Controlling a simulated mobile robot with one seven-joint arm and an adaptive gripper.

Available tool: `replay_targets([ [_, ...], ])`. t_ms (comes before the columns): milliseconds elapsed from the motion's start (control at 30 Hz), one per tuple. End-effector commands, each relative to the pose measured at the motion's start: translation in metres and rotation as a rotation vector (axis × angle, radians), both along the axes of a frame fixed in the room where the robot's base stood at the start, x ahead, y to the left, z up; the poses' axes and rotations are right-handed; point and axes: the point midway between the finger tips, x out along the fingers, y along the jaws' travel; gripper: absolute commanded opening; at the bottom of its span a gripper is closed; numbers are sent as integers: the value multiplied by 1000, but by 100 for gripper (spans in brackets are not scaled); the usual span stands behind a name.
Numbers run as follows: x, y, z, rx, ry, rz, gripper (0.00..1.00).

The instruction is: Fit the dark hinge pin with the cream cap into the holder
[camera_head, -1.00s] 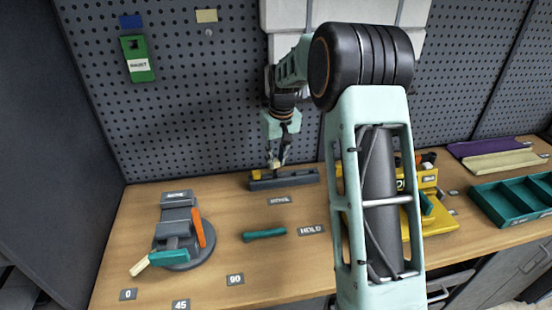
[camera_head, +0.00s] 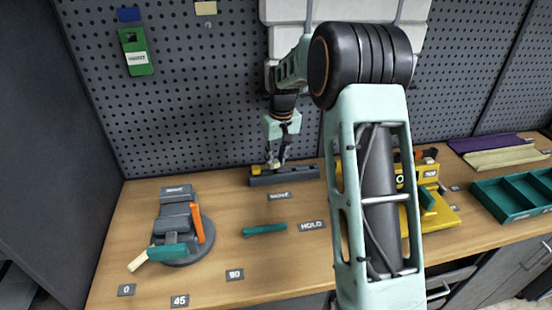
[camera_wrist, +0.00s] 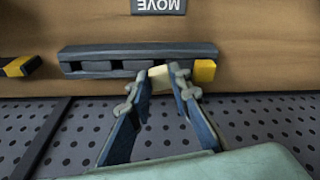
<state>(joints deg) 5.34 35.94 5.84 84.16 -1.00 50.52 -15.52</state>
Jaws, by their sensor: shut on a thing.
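In the wrist view, my gripper (camera_wrist: 163,82) is shut on the cream cap (camera_wrist: 160,74) of the hinge pin. The dark part of the pin is hidden or cannot be told from the dark holder (camera_wrist: 95,55). The holder is a long dark rail with several openings. The cap is at the rail's near edge in that view; I cannot tell whether the pin is inside a slot. A yellow cap (camera_wrist: 205,71) sits at the rail's right end, beside my gripper. In the head view, my gripper (camera_head: 275,163) is low over the holder (camera_head: 300,176).
A yellow-and-black piece (camera_wrist: 18,67) lies left of the rail in the wrist view. In the head view, a grey fixture (camera_head: 176,220) with an orange lever stands left, and a teal bar (camera_head: 264,230) lies in front. A pegboard (camera_head: 190,110) rises close behind the rail.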

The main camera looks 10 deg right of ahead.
Motion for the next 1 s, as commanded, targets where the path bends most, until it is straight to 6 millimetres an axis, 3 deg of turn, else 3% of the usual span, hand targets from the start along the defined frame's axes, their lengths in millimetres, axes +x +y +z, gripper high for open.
replay_targets([
  [400, 0, 0, -3, 0, -1, 0, 0],
  [433, 0, 0, -3, 0, -1, 0, 20],
  [600, 0, 0, -3, 0, 0, 0, 39],
  [867, 0, 0, -3, 0, 1, 0, 39],
  [1000, -1, -1, 6, -1, -1, 0, 39],
])
